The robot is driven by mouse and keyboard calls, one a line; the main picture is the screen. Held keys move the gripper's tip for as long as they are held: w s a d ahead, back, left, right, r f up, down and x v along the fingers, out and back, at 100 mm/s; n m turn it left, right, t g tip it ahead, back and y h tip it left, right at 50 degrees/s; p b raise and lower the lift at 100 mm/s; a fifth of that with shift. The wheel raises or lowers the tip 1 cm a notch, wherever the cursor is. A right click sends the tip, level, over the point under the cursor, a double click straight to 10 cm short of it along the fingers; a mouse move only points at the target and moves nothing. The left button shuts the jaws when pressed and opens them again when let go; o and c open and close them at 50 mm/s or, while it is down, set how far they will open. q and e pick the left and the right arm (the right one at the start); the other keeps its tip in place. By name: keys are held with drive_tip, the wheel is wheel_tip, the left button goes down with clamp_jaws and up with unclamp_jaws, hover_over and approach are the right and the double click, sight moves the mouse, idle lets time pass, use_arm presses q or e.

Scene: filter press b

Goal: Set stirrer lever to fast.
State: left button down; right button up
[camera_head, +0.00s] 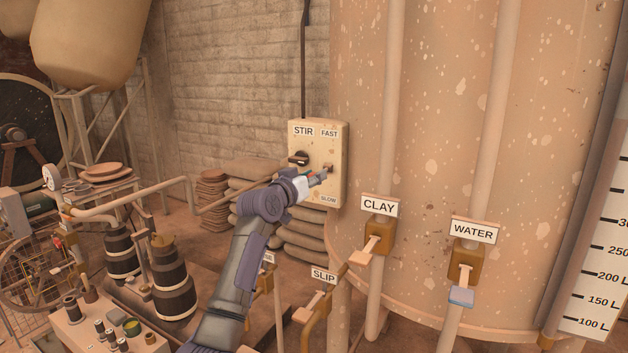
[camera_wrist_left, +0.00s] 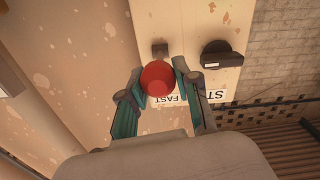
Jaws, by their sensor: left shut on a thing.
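A cream control box (camera_head: 310,188) marked STIR is fixed by the big tank. Its stirrer lever (camera_head: 329,168) sits at the box's right side, between the FAST label (camera_head: 329,133) above and the SLOW label (camera_head: 328,198) below. In the left wrist view the lever's red round knob (camera_wrist_left: 158,78) lies between the fingers, and the FAST label is partly hidden behind. My left gripper (camera_head: 318,179) is shut on the lever's knob. The lever's exact angle is hard to tell. My right gripper is not in view.
A black rotary switch (camera_head: 299,158) sits left of the lever; it also shows in the left wrist view (camera_wrist_left: 220,55). The speckled tank (camera_head: 440,130) stands to the right, with CLAY (camera_head: 379,207) and WATER (camera_head: 473,231) valve signs. Stacked sacks (camera_head: 250,185) lie behind my arm.

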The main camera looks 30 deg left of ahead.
use_arm(q)
drive_tip(key=shift+r+p, duration=0.75)
drive_tip(key=shift+r, duration=0.7)
idle(1.1)
drive_tip(key=c, duration=1.2)
unclamp_jaws()
drive_tip(key=o, duration=0.4)
drive_tip(key=shift+d+f, duration=0.1)
drive_tip(key=shift+f, duration=0.2)
drive_tip(key=shift+s+f, duration=0.1)
drive_tip(key=shift+s, duration=0.35)
drive_tip(key=s, duration=1.1)
drive_tip(key=shift+a, duration=0.3)
